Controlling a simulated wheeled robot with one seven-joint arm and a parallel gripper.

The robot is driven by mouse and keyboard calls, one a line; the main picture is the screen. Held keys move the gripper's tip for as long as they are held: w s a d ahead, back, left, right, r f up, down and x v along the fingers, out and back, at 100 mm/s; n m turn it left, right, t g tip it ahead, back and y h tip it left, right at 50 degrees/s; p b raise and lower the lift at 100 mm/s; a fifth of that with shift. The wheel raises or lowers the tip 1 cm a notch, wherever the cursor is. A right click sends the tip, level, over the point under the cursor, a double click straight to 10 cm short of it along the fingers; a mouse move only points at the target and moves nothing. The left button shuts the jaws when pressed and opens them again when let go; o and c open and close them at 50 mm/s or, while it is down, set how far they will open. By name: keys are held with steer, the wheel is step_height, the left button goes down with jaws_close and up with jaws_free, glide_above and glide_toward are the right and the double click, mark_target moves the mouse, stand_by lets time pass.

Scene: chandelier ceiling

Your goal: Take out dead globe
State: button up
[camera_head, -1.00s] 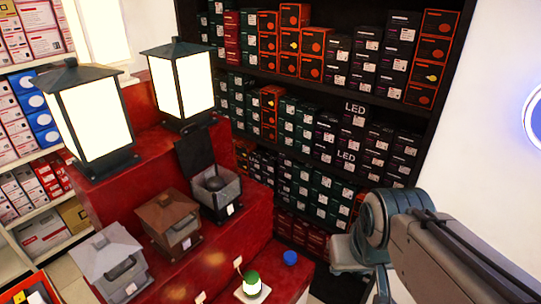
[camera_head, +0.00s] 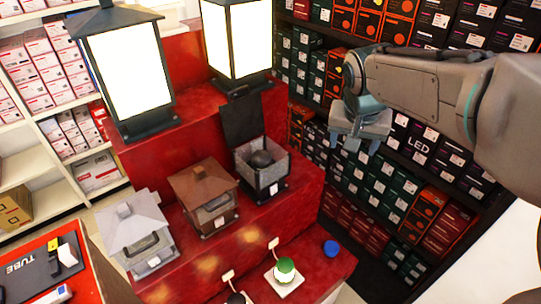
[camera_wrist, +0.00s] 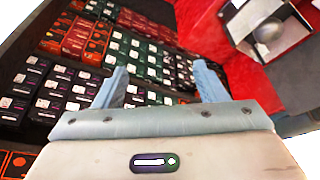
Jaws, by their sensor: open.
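A dark grey globe (camera_head: 262,159) sits inside an open lantern (camera_head: 272,181) with a raised dark lid (camera_head: 241,119), on the middle red step. The globe also shows in the wrist view (camera_wrist: 268,31), inside the lantern's pale frame at the top right. My gripper (camera_head: 362,146) is open and empty, to the right of the open lantern and apart from it. In the wrist view its two light blue fingers (camera_wrist: 163,82) are spread, with shelf boxes behind them.
Two lit lanterns (camera_head: 124,77) (camera_head: 238,40) stand on the upper step. A brown lantern (camera_head: 203,198) and a grey lantern (camera_head: 138,238) are left of the open one. Boxed shelves stand behind.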

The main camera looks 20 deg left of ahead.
steer(key=w+a+f+b, duration=0.1)
steer(key=a+f, duration=0.1)
steer(key=a, duration=0.6)
steer(key=w+a+f, duration=0.2)
steer(key=a, duration=0.6)
glide_toward(260, 156)
steer(key=shift+n, duration=0.3)
steer(key=x, duration=0.6)
steer(key=shift+s+p, duration=0.15)
steer(key=shift+p, duration=0.25)
steer(key=shift+w+p+x, duration=0.1)
steer(key=shift+p+x, duration=0.45)
steer(key=shift+x, duration=0.9)
steer(key=shift+w+p+x, duration=0.15)
steer(key=shift+p+x, duration=0.4)
steer(key=shift+x, duration=0.9)
steer(key=shift+r, duration=0.1)
steer(key=c, duration=0.8)
